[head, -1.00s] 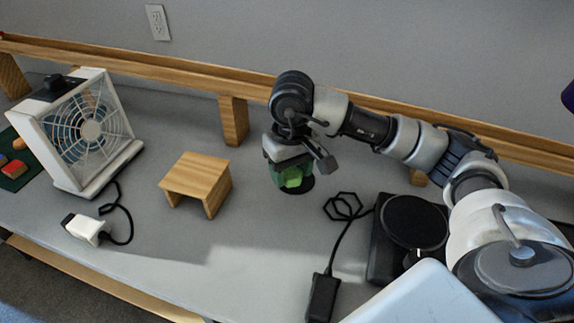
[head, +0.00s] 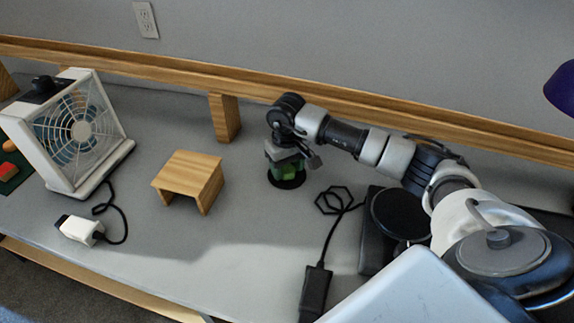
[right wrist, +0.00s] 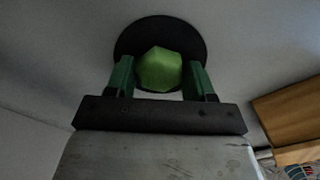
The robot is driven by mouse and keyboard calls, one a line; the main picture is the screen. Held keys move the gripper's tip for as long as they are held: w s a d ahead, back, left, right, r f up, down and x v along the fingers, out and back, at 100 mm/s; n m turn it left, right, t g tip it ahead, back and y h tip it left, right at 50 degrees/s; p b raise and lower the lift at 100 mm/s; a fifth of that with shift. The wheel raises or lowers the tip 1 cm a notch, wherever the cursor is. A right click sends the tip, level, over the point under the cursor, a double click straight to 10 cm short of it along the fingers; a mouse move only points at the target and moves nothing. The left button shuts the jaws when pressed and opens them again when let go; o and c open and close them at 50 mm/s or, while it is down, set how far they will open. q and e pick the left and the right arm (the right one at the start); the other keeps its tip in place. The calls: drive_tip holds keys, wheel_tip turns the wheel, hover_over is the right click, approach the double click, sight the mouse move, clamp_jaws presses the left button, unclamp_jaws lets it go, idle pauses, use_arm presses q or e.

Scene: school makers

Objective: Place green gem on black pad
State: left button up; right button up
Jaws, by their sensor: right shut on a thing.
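The green gem (right wrist: 159,70) is a faceted bright green lump between the two green fingers of my right gripper (right wrist: 160,78) in the right wrist view. The gripper is shut on it. The round black pad (right wrist: 132,38) lies on the table directly beyond the gem in that view. In the head view the right gripper (head: 287,166) points down over the black pad (head: 286,182), with the gem partly hidden between its fingers. I cannot tell whether the gem touches the pad. My left gripper is not in view.
A small wooden stand (head: 189,174) is left of the pad, and a white fan (head: 80,128) is farther left. A black device with a round top (head: 398,212) and its cable (head: 332,235) are on the right. A wooden rail (head: 170,75) runs along the back.

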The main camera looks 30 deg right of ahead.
sight(287, 168)
drive_tip(key=shift+f, duration=0.1)
drive_tip(key=o, duration=0.9)
wheel_tip(287, 168, up, 12)
drive_tip(key=shift+r+b, duration=0.2)
drive_tip(key=shift+b, duration=0.15)
